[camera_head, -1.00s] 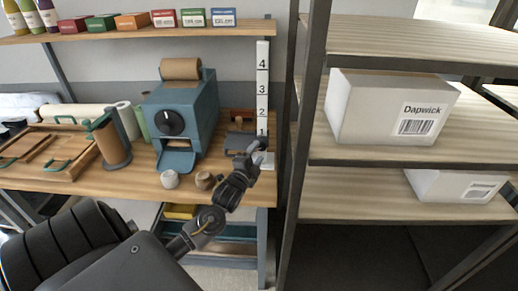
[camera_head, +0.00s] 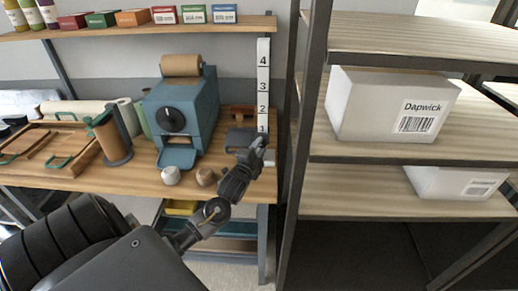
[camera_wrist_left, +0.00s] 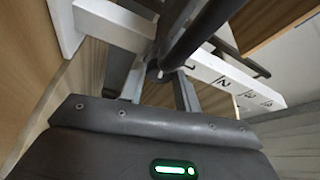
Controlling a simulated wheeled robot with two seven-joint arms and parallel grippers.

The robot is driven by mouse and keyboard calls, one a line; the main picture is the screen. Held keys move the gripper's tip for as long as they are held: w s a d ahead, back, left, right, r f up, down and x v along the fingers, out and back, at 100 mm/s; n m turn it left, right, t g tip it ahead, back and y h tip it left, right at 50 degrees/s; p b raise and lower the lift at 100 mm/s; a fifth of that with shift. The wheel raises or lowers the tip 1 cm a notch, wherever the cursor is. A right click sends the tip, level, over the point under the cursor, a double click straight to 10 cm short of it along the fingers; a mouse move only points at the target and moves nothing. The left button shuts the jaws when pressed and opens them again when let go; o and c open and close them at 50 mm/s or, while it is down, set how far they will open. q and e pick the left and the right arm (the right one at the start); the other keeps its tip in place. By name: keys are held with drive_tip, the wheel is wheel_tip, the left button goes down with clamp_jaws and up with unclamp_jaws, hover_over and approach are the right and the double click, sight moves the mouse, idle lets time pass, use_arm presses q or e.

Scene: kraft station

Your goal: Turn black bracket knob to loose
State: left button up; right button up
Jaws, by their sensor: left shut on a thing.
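The black bracket (camera_head: 240,139) is at the right end of the workbench, beside the upright white scale (camera_head: 263,88) with black numbers. My left gripper (camera_head: 262,143) is at the bracket's right side, in front of the low part of the scale. In the left wrist view the gripper (camera_wrist_left: 157,72) is shut on a small dark part at the bracket, which I take for its knob. A dark bar (camera_wrist_left: 200,22) passes just above the fingertips, and the white scale (camera_wrist_left: 235,78) runs behind them. The knob's marking is hidden. My right gripper is not in view.
A blue machine (camera_head: 185,115) with a black dial stands left of the bracket.

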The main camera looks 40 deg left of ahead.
use_arm(q)
drive_tip(key=shift+f+n, duration=0.15)
drive_tip(key=shift+n, duration=0.25)
drive_tip(key=o, duration=1)
drive_tip(key=shift+c, duration=0.2)
drive_tip(key=b+v, duration=0.3)
drive_tip(key=v, duration=0.7)
drive_tip(key=shift+s+d, duration=0.2)
drive_tip(key=shift+s, duration=0.15)
drive_tip(key=shift+f, duration=0.15)
